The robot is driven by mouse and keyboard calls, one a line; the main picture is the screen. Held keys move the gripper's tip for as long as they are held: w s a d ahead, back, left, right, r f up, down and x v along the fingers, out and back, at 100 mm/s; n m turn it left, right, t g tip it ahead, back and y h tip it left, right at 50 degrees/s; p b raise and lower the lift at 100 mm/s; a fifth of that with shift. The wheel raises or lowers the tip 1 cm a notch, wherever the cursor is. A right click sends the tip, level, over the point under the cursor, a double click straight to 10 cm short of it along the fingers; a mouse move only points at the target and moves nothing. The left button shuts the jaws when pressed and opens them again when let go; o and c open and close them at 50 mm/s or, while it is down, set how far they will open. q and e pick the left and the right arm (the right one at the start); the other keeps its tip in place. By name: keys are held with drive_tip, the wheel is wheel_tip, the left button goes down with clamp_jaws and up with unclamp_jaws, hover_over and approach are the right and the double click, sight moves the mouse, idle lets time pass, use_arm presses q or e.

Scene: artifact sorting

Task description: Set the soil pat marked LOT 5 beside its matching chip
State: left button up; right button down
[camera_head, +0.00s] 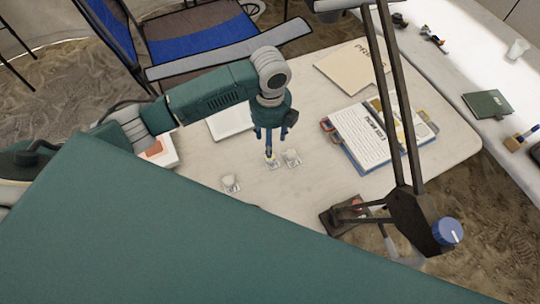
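Several small pale lumps on little square chips lie on the table; their marks are too small to read, so I cannot tell which is LOT 5. One lump (230,181) sits nearest to me, left of the others. Another lump (292,157) sits just right of my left gripper (269,152). A chip (273,165) lies directly below the fingertips. My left gripper points down, its blue fingers close above that chip. A small pale yellowish spot shows at the tips; I cannot tell whether it is held. My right gripper is not in view.
A blue chair (200,35) stands behind. My teal body hides the front.

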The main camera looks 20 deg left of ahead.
use_arm(q)
wheel_tip(320, 180, down, 5)
drive_tip(key=shift+f+p, duration=0.2)
drive_tip(key=shift+p, duration=0.15)
drive_tip(key=shift+w+a+f+p, duration=0.15)
drive_tip(key=shift+f+p, duration=0.25)
drive_tip(key=shift+f, duration=0.95)
drive_tip(key=shift+w+a+f+p, duration=0.1)
drive_tip(key=shift+w+f+p, duration=0.2)
drive_tip(key=shift+f, duration=1.05)
drive_tip(key=shift+s, duration=0.1)
drive_tip(key=c, duration=1.1)
drive_tip(key=shift+r, duration=0.15)
drive_tip(key=shift+r, duration=0.6)
wheel_tip(320, 180, up, 19)
drive_tip(key=b, duration=0.2)
drive_tip(key=shift+f+b, duration=0.15)
drive_tip(key=shift+b, duration=0.2)
